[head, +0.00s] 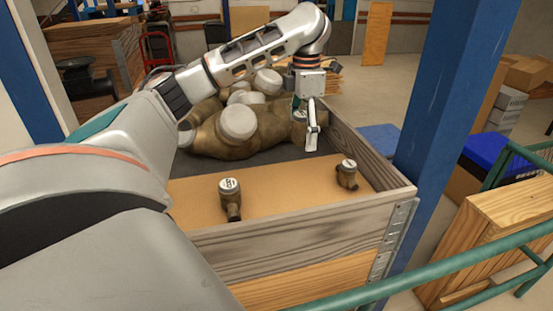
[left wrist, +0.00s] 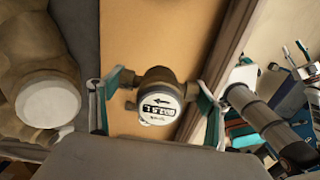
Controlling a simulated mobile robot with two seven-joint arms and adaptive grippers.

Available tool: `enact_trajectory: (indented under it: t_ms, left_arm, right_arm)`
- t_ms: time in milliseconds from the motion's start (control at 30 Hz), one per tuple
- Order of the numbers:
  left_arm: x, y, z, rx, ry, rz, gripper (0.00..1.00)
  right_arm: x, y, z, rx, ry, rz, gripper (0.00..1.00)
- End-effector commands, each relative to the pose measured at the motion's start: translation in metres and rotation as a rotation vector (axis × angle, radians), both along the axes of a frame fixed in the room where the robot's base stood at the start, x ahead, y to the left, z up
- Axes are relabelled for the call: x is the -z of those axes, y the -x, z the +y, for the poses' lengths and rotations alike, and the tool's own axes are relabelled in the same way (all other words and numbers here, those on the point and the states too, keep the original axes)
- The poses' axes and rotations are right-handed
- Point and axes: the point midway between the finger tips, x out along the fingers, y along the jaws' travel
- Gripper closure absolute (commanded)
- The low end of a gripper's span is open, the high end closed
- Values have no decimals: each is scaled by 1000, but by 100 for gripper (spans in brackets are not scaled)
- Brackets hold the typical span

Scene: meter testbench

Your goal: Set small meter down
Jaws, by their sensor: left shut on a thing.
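My left gripper (head: 308,128) is at the far right part of the wooden crate, near its right wall. It is shut on a small brass meter (left wrist: 158,95) with a white, labelled round face. In the left wrist view, the gripper's (left wrist: 157,98) teal-padded fingers are on either side of that meter. In the head view the fingers hide much of it. Two more small meters stand on the tan board at the crate's front: one near the middle (head: 230,195) and one at the right (head: 347,173). My right gripper is not in view.
Large brass meters (head: 238,135) with white caps fill the crate's back part, just left of the gripper. The crate's wooden front wall (head: 300,235) rises before the tan board (head: 280,180). Board between the two small meters is clear. A blue post (head: 450,90) stands right.

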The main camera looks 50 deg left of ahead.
Motion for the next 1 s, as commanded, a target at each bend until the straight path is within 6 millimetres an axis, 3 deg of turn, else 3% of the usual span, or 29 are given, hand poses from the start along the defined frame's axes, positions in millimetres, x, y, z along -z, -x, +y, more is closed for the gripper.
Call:
enact_trajectory:
  t_ms: [600, 1000]
  left_arm:
    - [129, 1, 0, -1, 1, 3, 59]
    - [170, 1, 0, -2, 2, 2, 59]
  right_arm:
    - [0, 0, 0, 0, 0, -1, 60]
    - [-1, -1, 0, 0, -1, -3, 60]
